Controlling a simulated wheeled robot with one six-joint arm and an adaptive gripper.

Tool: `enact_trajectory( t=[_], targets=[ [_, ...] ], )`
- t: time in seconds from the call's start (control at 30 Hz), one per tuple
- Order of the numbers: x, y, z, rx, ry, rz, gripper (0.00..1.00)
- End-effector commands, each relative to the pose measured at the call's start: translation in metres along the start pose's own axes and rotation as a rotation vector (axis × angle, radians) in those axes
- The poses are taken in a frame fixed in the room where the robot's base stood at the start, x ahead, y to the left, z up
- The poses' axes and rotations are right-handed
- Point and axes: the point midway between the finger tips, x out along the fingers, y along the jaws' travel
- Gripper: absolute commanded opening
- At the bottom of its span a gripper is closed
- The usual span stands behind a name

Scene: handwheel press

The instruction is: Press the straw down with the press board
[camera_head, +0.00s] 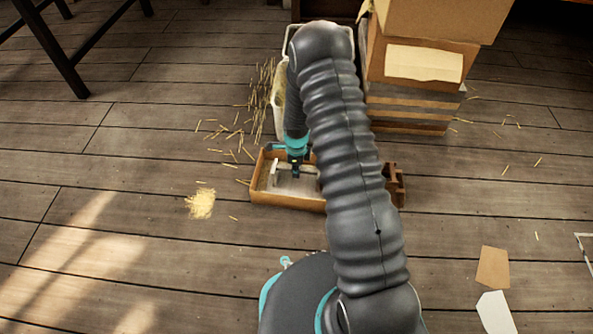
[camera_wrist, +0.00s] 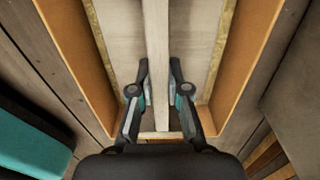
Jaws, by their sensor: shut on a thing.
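The press board (camera_wrist: 197,40) is a pale wooden plate with a light bar-shaped handle (camera_wrist: 157,45) along its middle. It lies inside an orange-brown open box (camera_head: 287,203), also seen in the wrist view (camera_wrist: 73,50). Straw (camera_wrist: 219,45) shows as a thin yellow strip between the board's edges and the box walls; the straw beneath the board is hidden. My gripper (camera_head: 295,172) reaches down into the box. In the wrist view my gripper (camera_wrist: 159,88) is shut on the handle, one finger on each side.
A small straw pile (camera_head: 201,204) and loose stalks lie on the plank floor left of the box. A pale container (camera_head: 280,105) with straw stands behind it. Stacked cardboard boxes (camera_head: 425,65) stand at the back right. A brown wooden piece (camera_head: 397,187) sits right of the box.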

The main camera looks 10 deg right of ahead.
Motion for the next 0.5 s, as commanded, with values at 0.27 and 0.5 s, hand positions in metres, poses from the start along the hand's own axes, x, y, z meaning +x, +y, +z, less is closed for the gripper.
enact_trajectory(
  t=[0.27, 0.5],
  targets=[
    [-0.023, -0.002, 0.001, 0.0, -0.002, -0.004, 0.0],
    [-0.039, -0.002, 0.001, 0.0, -0.002, -0.004, 0.0]
  ],
)
